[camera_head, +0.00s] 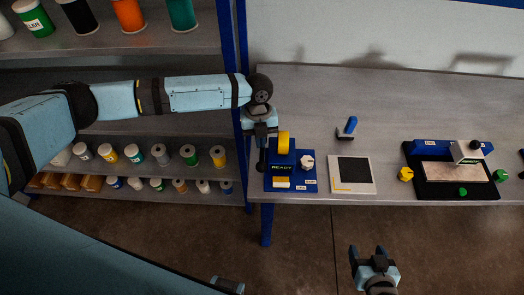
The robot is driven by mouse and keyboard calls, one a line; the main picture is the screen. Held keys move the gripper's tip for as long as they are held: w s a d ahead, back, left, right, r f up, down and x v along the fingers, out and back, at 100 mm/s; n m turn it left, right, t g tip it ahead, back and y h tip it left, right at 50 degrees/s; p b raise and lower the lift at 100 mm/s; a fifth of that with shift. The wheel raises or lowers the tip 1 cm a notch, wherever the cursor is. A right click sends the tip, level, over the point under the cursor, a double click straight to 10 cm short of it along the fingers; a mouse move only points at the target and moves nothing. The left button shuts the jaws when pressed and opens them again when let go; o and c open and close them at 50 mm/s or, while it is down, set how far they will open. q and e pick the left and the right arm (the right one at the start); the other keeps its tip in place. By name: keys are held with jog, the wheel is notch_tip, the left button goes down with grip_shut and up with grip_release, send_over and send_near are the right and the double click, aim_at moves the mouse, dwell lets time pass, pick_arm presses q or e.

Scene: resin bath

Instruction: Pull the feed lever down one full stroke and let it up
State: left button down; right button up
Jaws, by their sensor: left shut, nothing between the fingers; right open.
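A small blue machine (281,168) with a yellow roll on top, a READY sign and a white knob sits at the table's front left corner. My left gripper (262,160) points down close beside its left side, with its fingers shut and nothing between them. I cannot make out the feed lever; dark parts by the fingers at that side merge with the gripper, and I cannot tell whether they touch. My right gripper (367,250) is open and empty, low in the picture in front of the table.
A white-bordered dark square panel (351,188) lies right of the machine. Behind it stands a small blue-handled tool (348,128). A black-based machine (490,191) with yellow and green knobs is further right. Shelves with jars (134,154) are at left. The back of the table is clear.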

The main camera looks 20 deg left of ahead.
pick_arm(q)
jog(key=shift+w+a+f, duration=0.15)
jog(key=shift+w, duration=0.1)
jog(key=b+v, duration=0.2)
jog(key=v, duration=1.2)
jog(key=shift+f, duration=0.1)
dwell(0.5)
